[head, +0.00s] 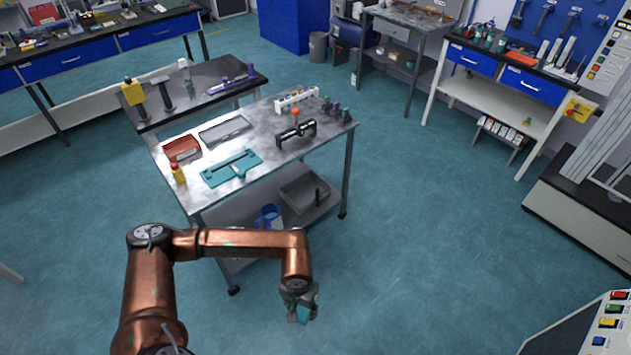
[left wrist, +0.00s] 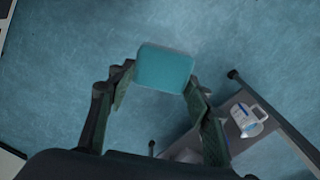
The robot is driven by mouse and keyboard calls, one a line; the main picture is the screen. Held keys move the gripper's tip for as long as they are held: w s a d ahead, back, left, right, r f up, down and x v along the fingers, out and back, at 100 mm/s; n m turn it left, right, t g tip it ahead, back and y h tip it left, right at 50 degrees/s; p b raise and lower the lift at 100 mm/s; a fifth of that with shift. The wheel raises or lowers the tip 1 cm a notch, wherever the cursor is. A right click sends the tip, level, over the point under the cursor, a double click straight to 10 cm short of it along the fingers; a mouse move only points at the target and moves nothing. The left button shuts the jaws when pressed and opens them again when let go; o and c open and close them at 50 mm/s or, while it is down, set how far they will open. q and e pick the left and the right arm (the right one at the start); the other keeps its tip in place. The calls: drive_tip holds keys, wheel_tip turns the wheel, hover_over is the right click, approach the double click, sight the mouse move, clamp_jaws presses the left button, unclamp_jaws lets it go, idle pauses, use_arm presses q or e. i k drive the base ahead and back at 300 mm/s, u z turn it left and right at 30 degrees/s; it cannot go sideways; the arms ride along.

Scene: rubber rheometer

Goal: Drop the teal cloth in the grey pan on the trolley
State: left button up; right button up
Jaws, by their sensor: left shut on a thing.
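My left gripper (head: 300,303) is shut on the teal cloth (head: 308,306), above the floor in front of the trolley (head: 290,150). In the left wrist view the cloth (left wrist: 165,68) is a flat teal block between the fingertips (left wrist: 160,85). A shallow grey pan (head: 224,130) lies on the trolley's top. A deeper grey tub (head: 303,195) stands on its lower shelf; I cannot tell which one is the named pan. The gripper is apart from both. My right gripper is not in view.
The trolley top holds a red tray (head: 182,148), a teal fixture (head: 232,168), a yellow bottle (head: 178,173), a black holder (head: 296,133) and a vial rack (head: 297,98). A blue-and-white jug (head: 268,216) is on the lower shelf.

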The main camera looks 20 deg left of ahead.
sight(305, 200)
drive_tip(key=i, duration=1.8)
drive_tip(key=u, duration=0.9)
